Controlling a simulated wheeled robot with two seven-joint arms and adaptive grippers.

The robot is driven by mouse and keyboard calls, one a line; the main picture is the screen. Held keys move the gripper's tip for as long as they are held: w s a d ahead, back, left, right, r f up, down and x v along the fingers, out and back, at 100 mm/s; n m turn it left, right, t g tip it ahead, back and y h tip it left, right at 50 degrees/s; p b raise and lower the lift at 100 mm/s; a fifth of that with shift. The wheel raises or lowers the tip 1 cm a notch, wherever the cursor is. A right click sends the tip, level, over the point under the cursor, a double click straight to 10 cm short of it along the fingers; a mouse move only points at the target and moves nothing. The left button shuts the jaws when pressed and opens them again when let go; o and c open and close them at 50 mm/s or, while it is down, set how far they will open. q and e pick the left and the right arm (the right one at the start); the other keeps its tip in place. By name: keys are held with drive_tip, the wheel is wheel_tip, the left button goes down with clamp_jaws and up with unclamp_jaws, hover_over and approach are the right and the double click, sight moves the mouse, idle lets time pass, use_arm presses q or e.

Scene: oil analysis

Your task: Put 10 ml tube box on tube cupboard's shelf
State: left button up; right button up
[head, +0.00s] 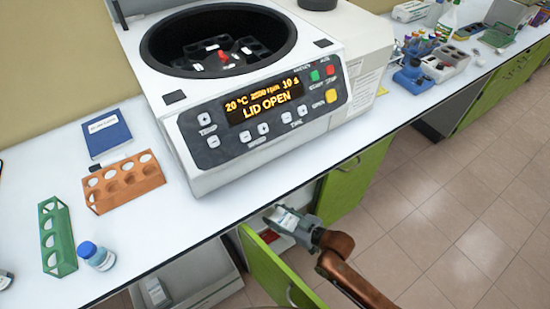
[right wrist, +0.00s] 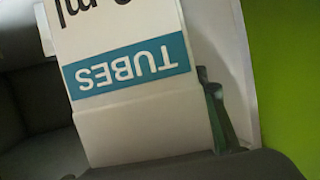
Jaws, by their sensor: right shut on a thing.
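The tube box (head: 285,219) is held in my right gripper (head: 295,226), below the counter's front edge in the head view. In the right wrist view the box (right wrist: 130,110) is white with a teal band reading "TUBES" upside down, and fills much of the picture. The tube cupboard is under the counter, with its green door (head: 268,268) swung open. The box is at the opening, above and right of the door's top edge. Most of the cupboard's inside and its shelf is hidden by the counter and door. My left gripper is not in view.
A centrifuge (head: 265,110) with its lid open stands on the counter (head: 190,222). An orange rack (head: 124,182), a green rack (head: 56,237) and a blue-capped bottle (head: 97,256) are at left. Another green cupboard door (head: 352,180) is to the right. The tiled floor (head: 440,200) is clear.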

drive_tip(key=w+a+f+b, duration=0.1)
drive_tip(key=w+f+b, duration=0.3)
drive_tip(key=f, duration=0.3)
drive_tip(key=r+b+x, duration=0.1)
drive_tip(key=b+x, duration=0.1)
drive_tip(key=x, duration=0.4)
drive_tip(key=a+r+b+x, duration=0.1)
drive_tip(key=b+x, duration=0.1)
drive_tip(key=x, duration=0.4)
drive_tip(key=r+b+x, duration=0.2)
drive_tip(key=b+x, duration=0.1)
drive_tip(key=x, duration=0.3)
drive_tip(key=shift+w+a, duration=0.4)
drive_tip(key=shift+f+b, duration=0.35)
drive_tip(key=shift+f, duration=0.45)
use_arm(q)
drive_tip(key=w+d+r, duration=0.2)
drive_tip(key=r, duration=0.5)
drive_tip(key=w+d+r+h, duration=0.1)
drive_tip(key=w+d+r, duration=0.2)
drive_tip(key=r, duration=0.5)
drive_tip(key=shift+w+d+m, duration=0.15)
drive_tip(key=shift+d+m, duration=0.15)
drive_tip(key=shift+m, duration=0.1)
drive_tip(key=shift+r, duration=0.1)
